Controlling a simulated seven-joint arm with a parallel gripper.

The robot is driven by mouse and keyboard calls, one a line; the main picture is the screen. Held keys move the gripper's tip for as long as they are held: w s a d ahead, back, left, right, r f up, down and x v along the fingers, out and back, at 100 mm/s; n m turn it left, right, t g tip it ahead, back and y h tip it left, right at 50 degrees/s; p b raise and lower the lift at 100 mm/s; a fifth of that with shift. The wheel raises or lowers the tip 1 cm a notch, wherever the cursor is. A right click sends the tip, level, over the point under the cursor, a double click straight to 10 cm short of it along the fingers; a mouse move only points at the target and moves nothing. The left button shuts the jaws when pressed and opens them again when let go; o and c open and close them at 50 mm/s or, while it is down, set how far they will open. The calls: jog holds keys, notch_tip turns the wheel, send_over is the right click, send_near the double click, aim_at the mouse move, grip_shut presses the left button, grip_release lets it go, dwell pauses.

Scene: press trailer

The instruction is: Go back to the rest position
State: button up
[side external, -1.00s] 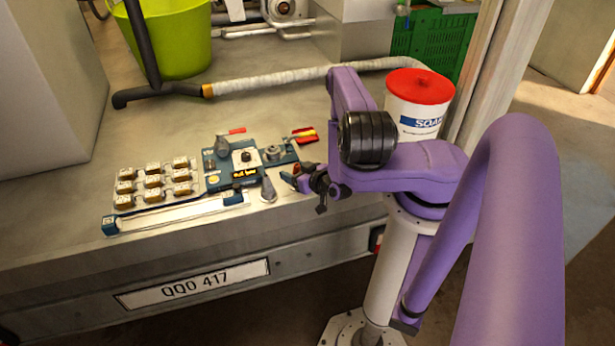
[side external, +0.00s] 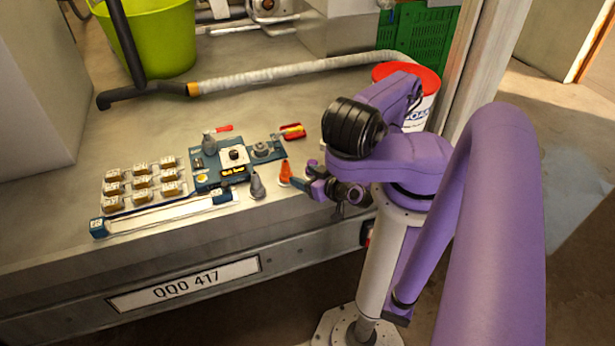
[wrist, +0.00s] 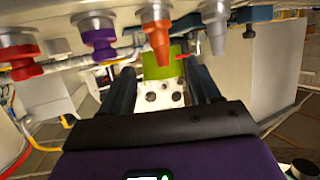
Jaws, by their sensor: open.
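My gripper (side external: 298,184) is low over the front edge of the metal bench (side external: 230,95), just right of a small orange cone-shaped piece (side external: 284,173). The side view does not clearly show whether they touch. In the wrist view my gripper (wrist: 161,75) has its two dark fingers spread, with nothing held between them.
A blue press device (side external: 222,172), a grey cone (side external: 257,187), a tray of brown blocks (side external: 142,184) and a long pale strip (side external: 165,214) lie left of my gripper. A red-lidded tub (side external: 405,72), a ribbed hose (side external: 285,74) and a green bucket (side external: 160,40) stand behind.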

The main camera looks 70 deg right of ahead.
jog(key=shift+s+a+r, duration=0.1)
jog(key=shift+s, duration=0.15)
dwell(0.3)
